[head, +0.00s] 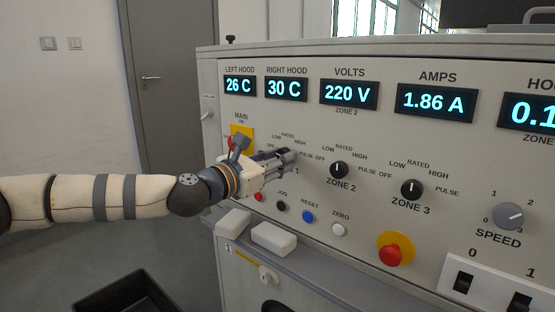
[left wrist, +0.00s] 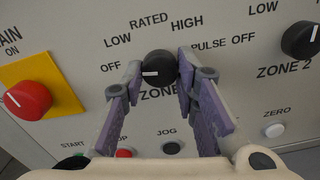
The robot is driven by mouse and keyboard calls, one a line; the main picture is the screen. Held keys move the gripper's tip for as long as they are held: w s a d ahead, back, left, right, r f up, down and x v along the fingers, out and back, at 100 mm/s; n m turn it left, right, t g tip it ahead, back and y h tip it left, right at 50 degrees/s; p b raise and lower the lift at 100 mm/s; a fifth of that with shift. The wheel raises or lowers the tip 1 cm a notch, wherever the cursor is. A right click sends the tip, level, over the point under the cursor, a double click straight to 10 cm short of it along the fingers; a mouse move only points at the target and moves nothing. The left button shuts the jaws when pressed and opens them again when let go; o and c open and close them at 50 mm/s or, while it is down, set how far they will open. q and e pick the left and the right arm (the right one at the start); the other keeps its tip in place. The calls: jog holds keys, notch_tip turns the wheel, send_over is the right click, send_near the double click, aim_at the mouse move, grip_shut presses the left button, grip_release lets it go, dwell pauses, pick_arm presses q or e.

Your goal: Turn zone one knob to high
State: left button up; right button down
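The zone one knob (left wrist: 158,68) is round and black with a white mark, which points left towards OFF in the left wrist view. HIGH (left wrist: 187,24) is printed at its upper right. My left gripper (left wrist: 160,72) has one purple-padded finger on each side of the knob, close against it, and looks shut on it. In the head view my left gripper (head: 291,157) reaches the panel from the left and hides the knob. The ZONE label below the knob is partly covered. My right gripper is not in view.
The zone two knob (head: 339,170) and zone three knob (head: 411,189) are to the right. The red main switch (left wrist: 28,100) on a yellow plate is close on the left. Small buttons, including blue RESET (head: 308,216), sit below. A red emergency button (head: 390,255) is lower right.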

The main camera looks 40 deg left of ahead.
pick_arm(q)
grip_shut()
jog(key=shift+m, duration=0.3)
jog(key=m+p, duration=0.1)
jog(key=m, duration=0.5)
jog(key=m+p, duration=0.2)
jog(key=m, duration=0.4)
jog(key=m+p, duration=0.2)
jog(key=m, duration=0.4)
jog(key=shift+a+r, duration=0.1)
jog(key=shift+r, duration=0.3)
jog(key=m+p, duration=0.1)
jog(key=m, duration=0.3)
jog(key=shift+m+p, duration=0.55)
jog(key=shift+m, duration=0.05)
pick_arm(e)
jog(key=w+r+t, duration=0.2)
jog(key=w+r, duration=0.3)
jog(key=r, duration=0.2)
pick_arm(q)
jog(key=shift+f, duration=0.1)
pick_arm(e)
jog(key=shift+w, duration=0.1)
